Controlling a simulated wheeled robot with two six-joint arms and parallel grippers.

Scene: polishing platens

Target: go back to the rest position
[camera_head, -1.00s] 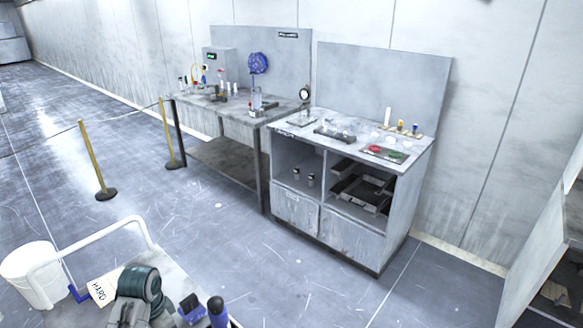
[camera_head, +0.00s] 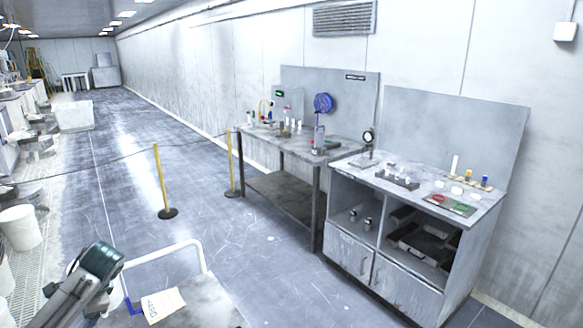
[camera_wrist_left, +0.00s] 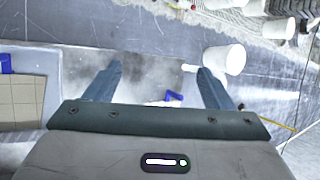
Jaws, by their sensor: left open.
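My left arm (camera_head: 80,290) comes in at the lower left of the head view, over the near end of a white-railed cart. Its fingertips cannot be made out there. In the left wrist view my left gripper (camera_wrist_left: 160,78) is open, its two dark blue-grey fingers wide apart with nothing held between them. A grey surface and a small blue part (camera_wrist_left: 174,97) show beyond the fingers. My right gripper is in neither view.
The cart's white rail (camera_head: 165,253) and a paper card (camera_head: 163,305) are near my left arm. A white bucket (camera_head: 20,228) stands left. A workbench (camera_head: 340,150) and a cabinet (camera_head: 350,255) line the wall. Yellow posts (camera_head: 161,178) stand on open floor.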

